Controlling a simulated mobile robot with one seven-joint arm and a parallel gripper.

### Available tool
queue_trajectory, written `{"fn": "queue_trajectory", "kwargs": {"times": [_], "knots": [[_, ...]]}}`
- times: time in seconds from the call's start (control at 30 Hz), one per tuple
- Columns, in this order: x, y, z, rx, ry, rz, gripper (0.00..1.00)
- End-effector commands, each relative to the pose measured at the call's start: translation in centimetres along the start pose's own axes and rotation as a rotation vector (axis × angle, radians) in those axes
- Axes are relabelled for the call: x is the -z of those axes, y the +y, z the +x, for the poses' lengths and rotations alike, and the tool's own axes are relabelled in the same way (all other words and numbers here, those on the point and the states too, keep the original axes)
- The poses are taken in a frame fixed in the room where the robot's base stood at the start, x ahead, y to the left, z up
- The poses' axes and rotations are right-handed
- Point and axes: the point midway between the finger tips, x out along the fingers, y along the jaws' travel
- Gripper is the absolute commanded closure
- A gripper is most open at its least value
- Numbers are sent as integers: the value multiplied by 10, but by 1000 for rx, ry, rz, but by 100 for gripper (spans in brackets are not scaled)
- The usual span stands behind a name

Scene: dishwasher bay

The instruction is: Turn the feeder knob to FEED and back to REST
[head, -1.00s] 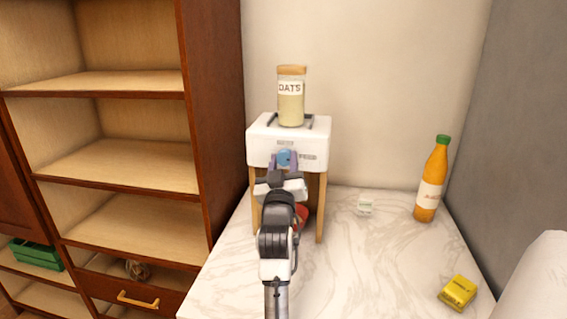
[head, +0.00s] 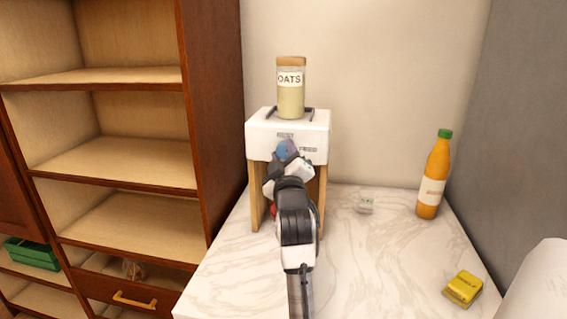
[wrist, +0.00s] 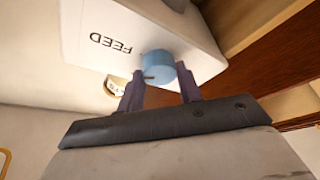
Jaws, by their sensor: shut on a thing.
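The feeder (head: 262,140) is a white box on wooden legs on the marble counter, with a jar labelled OATS (head: 291,97) on top. Its round blue knob (head: 285,150) is on the front face, partly covered by my gripper. In the wrist view the knob (wrist: 158,68) sits between my two purple fingers, with a small dark mark low on its left side. The FEED label (wrist: 111,43) appears upside down to the left of the knob there. My gripper (wrist: 160,85) is shut on the knob and rolled to a slant. The REST label cannot be read.
A red thing (head: 273,210) shows partly beneath the feeder, behind my arm. A small pale box (head: 366,202), an orange bottle (head: 432,180) and a yellow box (head: 463,288) stand to the right. An open shelf unit (head: 120,165) is at left.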

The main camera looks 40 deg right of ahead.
Motion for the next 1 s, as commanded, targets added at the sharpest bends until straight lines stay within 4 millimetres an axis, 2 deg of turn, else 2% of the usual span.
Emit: {"fn": "queue_trajectory", "kwargs": {"times": [0.7,1.0], "knots": [[-1,2,0,259,-2,-627,88],[0,2,0,346,-2,-834,88]]}}
